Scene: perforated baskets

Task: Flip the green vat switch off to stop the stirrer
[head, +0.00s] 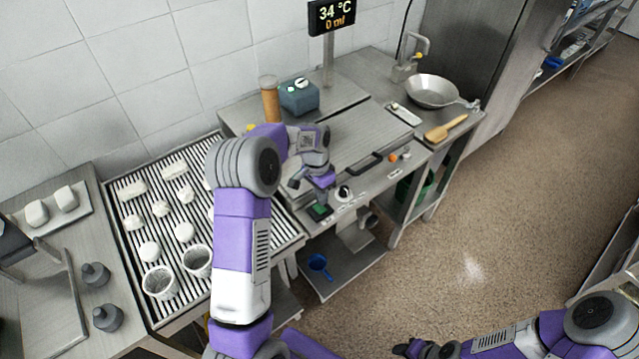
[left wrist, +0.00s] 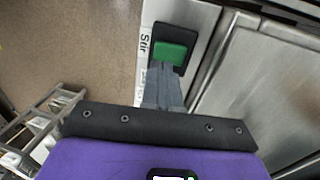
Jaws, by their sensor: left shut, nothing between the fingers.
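The green switch (head: 319,211) sits in a black housing on the front panel of the steel vat (head: 352,140). The left wrist view shows the green rocker (left wrist: 171,52) close up, beside a white label reading "Stir". My left gripper (left wrist: 169,72) is shut and empty, with its fingertips right at the near edge of the switch. I cannot tell whether they touch it. In the head view my left gripper (head: 319,199) points down at the switch. My right gripper (head: 408,349) is low at the bottom edge, away from the vat; its finger opening is unclear.
A black knob (head: 343,193) and an orange button (head: 393,158) share the front panel. A display (head: 331,15) reads 34 °C and 0 ml. A slatted drain table (head: 140,210) with white cheeses and baskets stands left. A pan (head: 433,90) stands right; the floor is clear.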

